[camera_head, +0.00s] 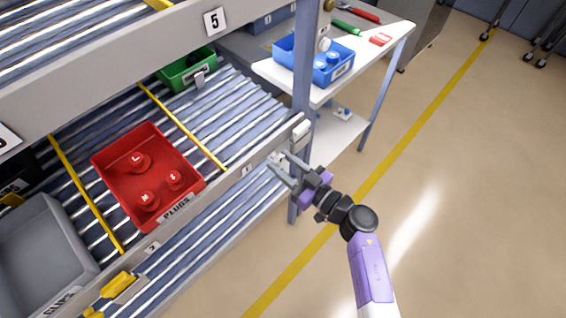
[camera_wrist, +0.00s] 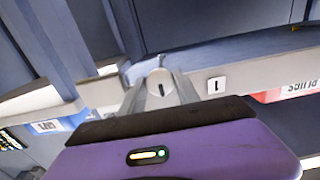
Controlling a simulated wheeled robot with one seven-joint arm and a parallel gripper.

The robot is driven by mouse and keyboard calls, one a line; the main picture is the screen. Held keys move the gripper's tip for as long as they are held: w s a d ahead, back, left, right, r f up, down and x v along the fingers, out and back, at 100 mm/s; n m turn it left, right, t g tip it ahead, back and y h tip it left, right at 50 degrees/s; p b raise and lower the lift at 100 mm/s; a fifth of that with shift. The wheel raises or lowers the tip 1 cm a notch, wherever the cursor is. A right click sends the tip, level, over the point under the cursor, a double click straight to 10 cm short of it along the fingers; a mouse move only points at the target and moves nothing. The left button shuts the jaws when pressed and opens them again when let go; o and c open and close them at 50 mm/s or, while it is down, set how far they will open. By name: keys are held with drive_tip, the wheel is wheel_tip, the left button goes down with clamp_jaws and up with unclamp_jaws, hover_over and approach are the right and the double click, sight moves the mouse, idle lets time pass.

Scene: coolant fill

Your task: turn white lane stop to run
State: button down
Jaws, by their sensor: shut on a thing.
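The white lane stop (camera_wrist: 160,84) shows in the wrist view as a round white piece with a dark upright mark near its top. It sits on the rack's front rail, beside the label "1" (camera_wrist: 215,85). My gripper (camera_wrist: 160,92) is shut on it, with one finger on each side. In the head view my gripper (camera_head: 281,165) reaches the right end of the front rail (camera_head: 226,176) from the aisle side. There the fingers mostly hide the stop, and its turn position is hard to read.
A red PLUGS bin (camera_head: 122,157), a grey CLIPS bin (camera_head: 28,226) and a green bin (camera_head: 176,82) rest on the roller lanes. A yellow stop (camera_head: 118,284) is on the rail further left. A grey post (camera_head: 303,75) stands close by my gripper.

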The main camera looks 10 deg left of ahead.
drive_tip(key=shift+n, duration=0.3)
drive_tip(key=n, duration=0.3)
drive_tip(key=shift+t, duration=0.3)
drive_tip(key=n, duration=0.4)
drive_tip(key=shift+f, duration=0.15)
drive_tip(key=n+t+b, duration=0.1)
drive_tip(key=n+b, duration=0.2)
drive_tip(key=n, duration=0.2)
drive_tip(key=shift+h, duration=0.3)
drive_tip(key=shift+n+b, duration=1)
drive_tip(key=shift+n, duration=1.1)
drive_tip(key=c, duration=0.9)
unclamp_jaws()
